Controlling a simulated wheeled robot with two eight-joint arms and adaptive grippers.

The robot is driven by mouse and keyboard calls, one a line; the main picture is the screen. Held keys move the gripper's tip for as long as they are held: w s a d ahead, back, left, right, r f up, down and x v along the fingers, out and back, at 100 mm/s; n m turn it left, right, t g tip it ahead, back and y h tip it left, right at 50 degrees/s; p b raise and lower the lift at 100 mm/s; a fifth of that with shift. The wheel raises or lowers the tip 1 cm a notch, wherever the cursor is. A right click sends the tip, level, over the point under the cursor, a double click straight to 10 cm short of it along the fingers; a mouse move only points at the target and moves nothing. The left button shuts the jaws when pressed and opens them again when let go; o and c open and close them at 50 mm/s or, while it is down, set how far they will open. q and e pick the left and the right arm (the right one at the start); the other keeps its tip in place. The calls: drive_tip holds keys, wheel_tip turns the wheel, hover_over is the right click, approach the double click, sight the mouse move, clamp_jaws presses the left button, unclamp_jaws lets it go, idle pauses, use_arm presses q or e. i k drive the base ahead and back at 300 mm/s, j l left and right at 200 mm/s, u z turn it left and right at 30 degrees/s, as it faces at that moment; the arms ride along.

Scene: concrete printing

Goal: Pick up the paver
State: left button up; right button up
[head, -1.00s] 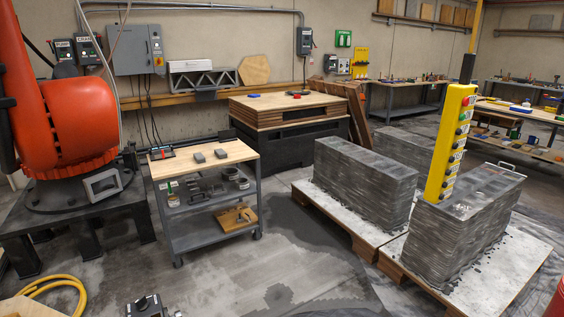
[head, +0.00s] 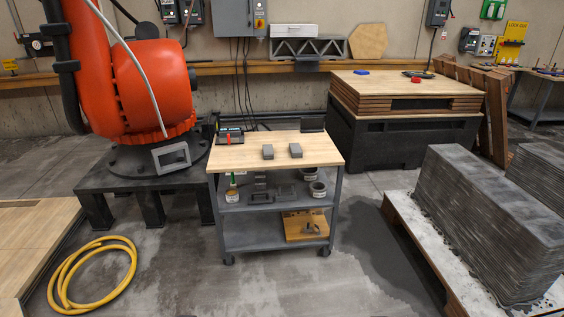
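Two small grey blocks, which look like pavers, lie side by side on the wooden top of a grey cart in the head view. The left paver (head: 268,152) and the right paver (head: 295,150) are apart, near the middle of the cart top (head: 240,155). I cannot tell which of them the task means. Neither of my grippers is in the head view.
A large orange robot arm (head: 155,85) stands on a black base left of the cart. A yellow hose (head: 62,275) lies coiled on the floor. Layered concrete blocks (head: 490,225) sit on a pallet (head: 425,240) at right. Floor before the cart is clear.

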sight(268, 150)
drive_tip(key=i+l+u, duration=0.25)
drive_tip(key=i+l, duration=0.15)
drive_tip(key=i+z, duration=0.1)
drive_tip(key=i, duration=0.45)
drive_tip(key=i+j+z, duration=0.1)
drive_tip(key=i, duration=0.45)
drive_tip(key=i+j+z, duration=0.15)
drive_tip(key=i, duration=0.4)
drive_tip(key=i+j+z, duration=0.1)
drive_tip(key=i, duration=0.45)
drive_tip(key=i+j+z, duration=0.1)
drive_tip(key=i+j, duration=0.2)
drive_tip(key=i, duration=0.2)
